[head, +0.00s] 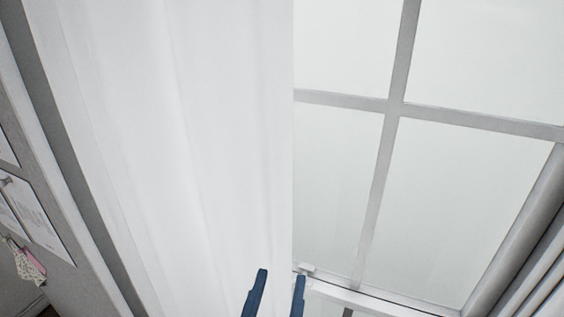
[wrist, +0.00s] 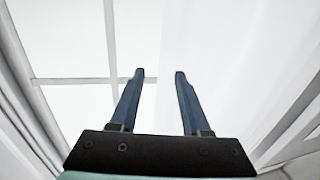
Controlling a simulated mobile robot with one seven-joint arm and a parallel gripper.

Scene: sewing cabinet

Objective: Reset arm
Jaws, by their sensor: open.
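My gripper (head: 280,284) shows at the bottom of the head view as two blue fingers pointing up. The fingers are apart, with nothing between them. In the wrist view my gripper (wrist: 159,75) is also open and empty, its dark base across the bottom. The fingers stand in front of a white curtain (head: 170,140) and a window (head: 470,220). I cannot tell how far the fingertips are from the curtain or the window. The rest of my arm is out of the head view.
The window's grey bars (head: 396,106) cross at the upper right. At the left edge a grey panel (head: 75,275) carries pinned papers (head: 35,215) and a small patterned cloth (head: 28,266). A window frame edge (head: 520,235) runs along the right.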

